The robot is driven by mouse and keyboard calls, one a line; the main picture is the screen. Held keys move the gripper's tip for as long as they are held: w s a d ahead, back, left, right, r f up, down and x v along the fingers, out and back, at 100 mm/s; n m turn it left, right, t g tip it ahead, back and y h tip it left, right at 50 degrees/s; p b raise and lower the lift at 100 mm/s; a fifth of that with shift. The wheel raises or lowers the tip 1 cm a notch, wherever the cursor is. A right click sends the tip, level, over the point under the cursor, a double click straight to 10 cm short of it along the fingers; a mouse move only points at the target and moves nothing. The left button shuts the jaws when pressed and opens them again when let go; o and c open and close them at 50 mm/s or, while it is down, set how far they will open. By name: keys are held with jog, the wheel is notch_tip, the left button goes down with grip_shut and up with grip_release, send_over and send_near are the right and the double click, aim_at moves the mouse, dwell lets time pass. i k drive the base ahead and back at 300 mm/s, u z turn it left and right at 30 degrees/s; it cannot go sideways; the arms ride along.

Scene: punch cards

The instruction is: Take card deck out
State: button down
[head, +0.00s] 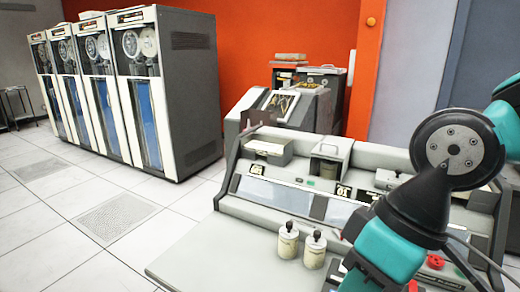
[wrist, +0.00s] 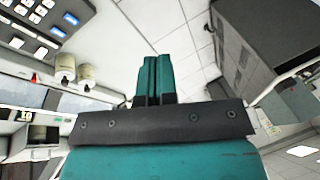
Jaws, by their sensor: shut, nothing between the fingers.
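A pale tan stack that looks like a card deck (head: 266,147) lies in a hopper at the upper left of the grey card machine (head: 232,205) in the head view. I cannot tell how deep it sits. In the wrist view, the machine (wrist: 40,68) is at the left, and I cannot make out the deck there. My gripper (wrist: 157,60) has teal fingers pressed together with nothing between them. It points over the bare white floor, apart from the machine. In the head view, my arm covers the machine's right part, and the fingers are not visible.
Two cream jars with dark knobs (head: 288,240) (head: 315,249) stand on the machine's front ledge. Tall tape cabinets (head: 190,95) line the back left. Another grey machine (head: 300,105) stands behind, near the orange wall (head: 250,40). The tiled floor (head: 60,225) at left is clear.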

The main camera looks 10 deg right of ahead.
aim_at(262, 148)
jog(key=u, duration=1.7)
jog(key=i, duration=2.4)
jog(key=z, duration=2.95)
